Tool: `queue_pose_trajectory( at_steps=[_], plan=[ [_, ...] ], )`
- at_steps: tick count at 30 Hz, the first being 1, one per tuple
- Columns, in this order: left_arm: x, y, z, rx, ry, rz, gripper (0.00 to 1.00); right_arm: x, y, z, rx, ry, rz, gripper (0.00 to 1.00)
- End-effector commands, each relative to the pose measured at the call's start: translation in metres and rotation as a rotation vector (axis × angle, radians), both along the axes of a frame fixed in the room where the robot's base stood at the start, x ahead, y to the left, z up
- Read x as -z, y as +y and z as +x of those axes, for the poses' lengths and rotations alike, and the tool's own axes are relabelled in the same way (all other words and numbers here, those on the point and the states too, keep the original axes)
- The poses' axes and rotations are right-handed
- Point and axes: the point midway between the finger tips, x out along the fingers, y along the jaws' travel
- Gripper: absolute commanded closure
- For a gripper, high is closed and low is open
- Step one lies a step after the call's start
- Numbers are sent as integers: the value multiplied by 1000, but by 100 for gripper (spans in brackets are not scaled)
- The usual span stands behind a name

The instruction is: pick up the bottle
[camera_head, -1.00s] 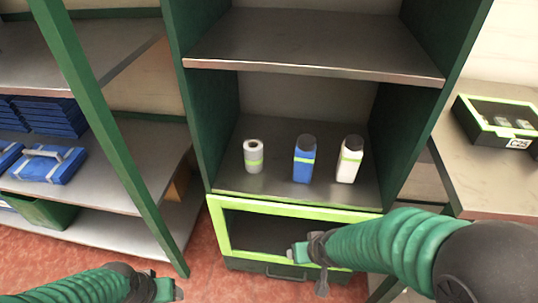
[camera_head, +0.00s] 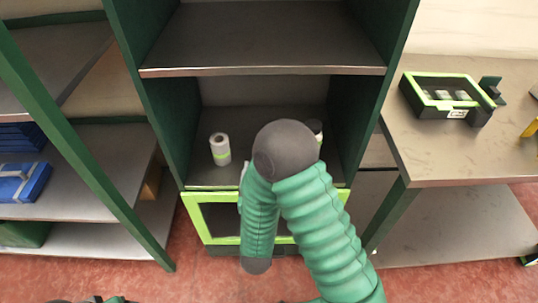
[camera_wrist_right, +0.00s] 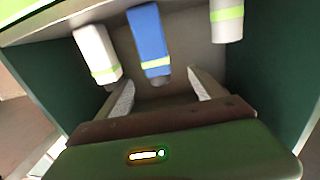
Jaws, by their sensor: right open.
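A blue bottle (camera_wrist_right: 148,40) with a lime band and dark cap is centred in the right wrist view, where things look inverted. My right gripper (camera_wrist_right: 160,90) is open, its two fingers spread near the bottle's cap end with nothing between them that I can see gripped. A white bottle (camera_wrist_right: 96,52) stands to its left and a white cylinder (camera_wrist_right: 226,18) to its right. In the head view my right arm hides the blue bottle and most of the white bottle (camera_head: 316,128). The white cylinder (camera_head: 220,149) shows on the shelf. My left gripper is out of view.
The bottles stand on a metal shelf (camera_head: 200,177) between green side walls, with another shelf (camera_head: 260,50) above. A lime-framed bin (camera_head: 195,215) is below. A table (camera_head: 440,165) at right holds a black and lime crate (camera_head: 412,95).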

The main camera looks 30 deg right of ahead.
Motion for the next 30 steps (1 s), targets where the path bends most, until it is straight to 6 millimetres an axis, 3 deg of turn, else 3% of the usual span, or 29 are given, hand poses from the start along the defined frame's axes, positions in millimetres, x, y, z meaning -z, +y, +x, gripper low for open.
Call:
queue_pose_trajectory(
  at_steps=[1,8,11,17,24,30],
  plan=[
    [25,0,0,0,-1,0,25,11,-2,3,1,-9,1,22],
    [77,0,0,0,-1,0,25,9,-9,10,-9,-9,-10,22],
    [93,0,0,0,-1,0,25,7,-27,32,-3,-8,-8,22],
    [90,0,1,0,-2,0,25,0,-44,57,-7,0,-7,22],
    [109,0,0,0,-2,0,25,-2,-73,84,-7,-2,-8,22],
    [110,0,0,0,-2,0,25,-5,-80,95,-10,2,-7,22]
  ],
)
